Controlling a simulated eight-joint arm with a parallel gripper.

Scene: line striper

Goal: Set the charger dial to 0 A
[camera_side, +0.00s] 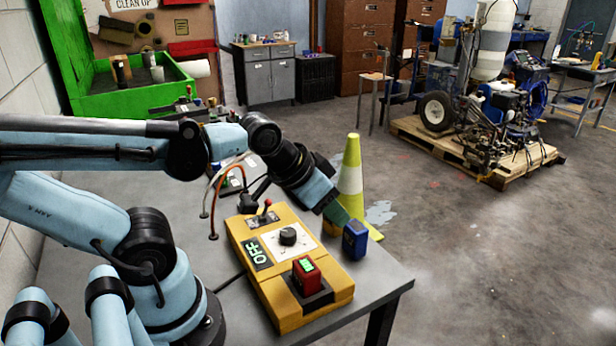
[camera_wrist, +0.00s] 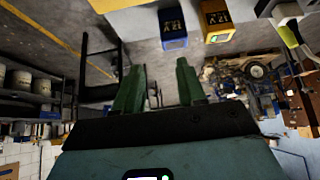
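The charger (camera_side: 262,302) is a yellow box on the grey table. Its round black dial (camera_side: 288,236) sits on a white plate; the pointer's exact setting is too small to read. The display (camera_side: 257,253) reads OFF in green.
A blue 12V battery (camera_side: 355,241) stands right of the charger, close to my gripper; it also shows in the wrist view (camera_wrist: 173,30). A yellow 12V battery (camera_wrist: 216,22) is beside it. A striped cone (camera_side: 351,180) stands behind. The table's front right corner (camera_side: 385,285) is bare.

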